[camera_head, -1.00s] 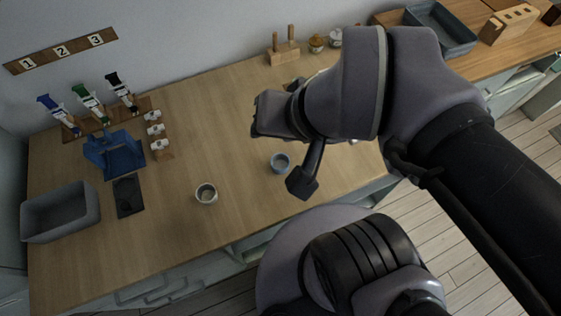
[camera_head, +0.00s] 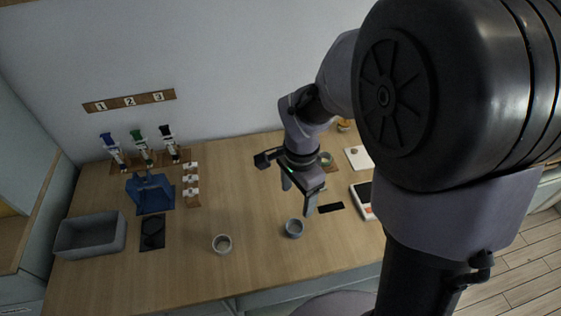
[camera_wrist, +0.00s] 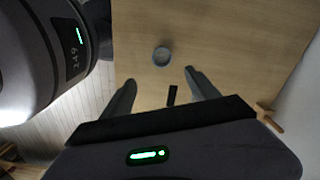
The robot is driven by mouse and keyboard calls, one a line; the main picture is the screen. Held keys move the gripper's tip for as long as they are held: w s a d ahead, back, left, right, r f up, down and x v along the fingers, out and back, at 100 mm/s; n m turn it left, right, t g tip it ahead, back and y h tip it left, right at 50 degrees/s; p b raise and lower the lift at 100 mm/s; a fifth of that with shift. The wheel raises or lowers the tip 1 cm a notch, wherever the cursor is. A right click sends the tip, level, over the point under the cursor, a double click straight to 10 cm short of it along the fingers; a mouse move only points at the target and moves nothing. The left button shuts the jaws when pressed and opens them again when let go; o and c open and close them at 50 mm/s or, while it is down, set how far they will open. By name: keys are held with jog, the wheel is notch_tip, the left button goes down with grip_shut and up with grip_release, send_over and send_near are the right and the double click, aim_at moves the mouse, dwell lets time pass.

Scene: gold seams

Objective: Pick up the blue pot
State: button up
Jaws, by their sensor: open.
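The blue pot (camera_head: 294,228) is a small round blue-grey cup standing upright on the wooden counter, right of the middle in the head view. It also shows in the wrist view (camera_wrist: 161,57), beyond my fingertips and between their lines. My gripper (camera_head: 297,198) is open and empty, with its fingers pointing down above the counter just behind the pot. In the wrist view the two fingers (camera_wrist: 160,78) are spread apart and do not touch the pot.
A black strip (camera_head: 331,208) lies to the right, near a white scale-like device (camera_head: 364,200). A grey bin (camera_head: 91,236) and a blue stand (camera_head: 150,192) are at left. The counter around the pot is mostly clear.

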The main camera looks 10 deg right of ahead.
jog(key=b, duration=0.4)
send_over(294, 230)
jog(key=f, duration=1)
jog(key=shift+s+f, duration=0.25)
notch_tip(294, 230, down, 5)
jog(key=b, duration=0.3)
jog(key=shift+w+f, duration=0.15)
jog(key=shift+f, duration=0.05)
jog(key=shift+r, duration=0.15)
jog(key=shift+c, duration=1)
jog(key=c, duration=1.2)
